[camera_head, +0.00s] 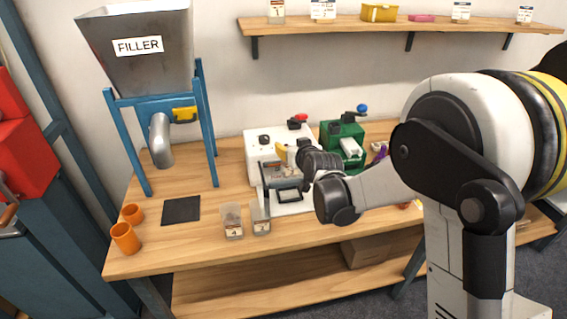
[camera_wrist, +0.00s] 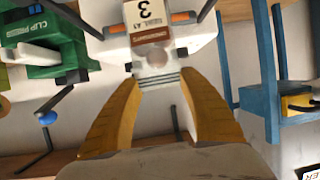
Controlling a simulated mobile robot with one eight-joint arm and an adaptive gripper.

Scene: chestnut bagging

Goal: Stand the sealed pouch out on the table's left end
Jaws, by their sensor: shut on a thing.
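My gripper (camera_head: 281,149) is at the white machine on the table, its yellow fingers pointing left in the head view. In the wrist view my gripper (camera_wrist: 158,82) is shut on a pale pouch (camera_wrist: 152,60) by its end. The pouch has a white label with a 3 and a brown band.
The filler (camera_head: 150,60) on its blue frame stands at the back left. The white machine (camera_head: 256,142) and a green clip press (camera_head: 340,132) stand behind my gripper. Two small labelled clear packs (camera_head: 232,222) (camera_head: 261,220) stand near the front edge. A shelf (camera_head: 400,24) runs above.

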